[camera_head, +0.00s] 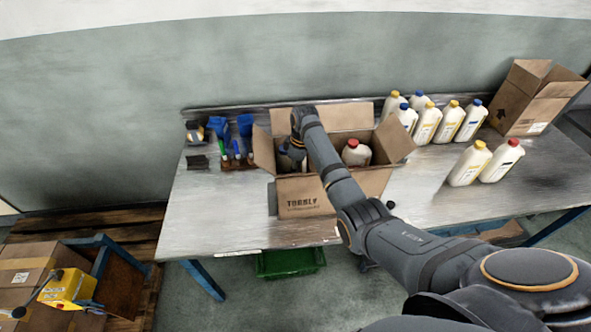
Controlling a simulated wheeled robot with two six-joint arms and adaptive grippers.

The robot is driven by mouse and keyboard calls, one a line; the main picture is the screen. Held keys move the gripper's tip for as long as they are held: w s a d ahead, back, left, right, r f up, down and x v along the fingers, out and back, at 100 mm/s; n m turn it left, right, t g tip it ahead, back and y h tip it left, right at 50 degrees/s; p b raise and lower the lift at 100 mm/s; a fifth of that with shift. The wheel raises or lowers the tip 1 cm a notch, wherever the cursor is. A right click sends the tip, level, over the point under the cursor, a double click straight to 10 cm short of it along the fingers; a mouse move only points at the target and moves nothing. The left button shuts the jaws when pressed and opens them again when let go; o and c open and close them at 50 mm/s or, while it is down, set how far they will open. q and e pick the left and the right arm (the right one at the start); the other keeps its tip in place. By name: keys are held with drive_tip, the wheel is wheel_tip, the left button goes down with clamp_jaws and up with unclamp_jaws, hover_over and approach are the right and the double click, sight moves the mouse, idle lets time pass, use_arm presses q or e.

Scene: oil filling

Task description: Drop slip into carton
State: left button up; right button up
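An open cardboard carton (337,187) stands on the metal table with its flaps spread outward. A white bottle with a red cap (356,153) is inside it, at the right. My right gripper (291,160) points down at the left part of the carton's opening. My arm and the carton wall partly hide it. I cannot tell whether its fingers are open or shut, or whether it holds anything. No slip can be made out. My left gripper is not in view.
Several white bottles (428,125) stand at the back right of the table (225,215), with two more (469,163) nearer. Another open carton (533,98) is at the far right. Blue-handled tools (245,128) stand at the left. The table's front left is clear.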

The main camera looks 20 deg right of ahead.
wheel_tip(320, 180, up, 12)
drive_tip(key=d, duration=0.1)
drive_tip(key=shift+s, duration=0.45)
idle(0.6)
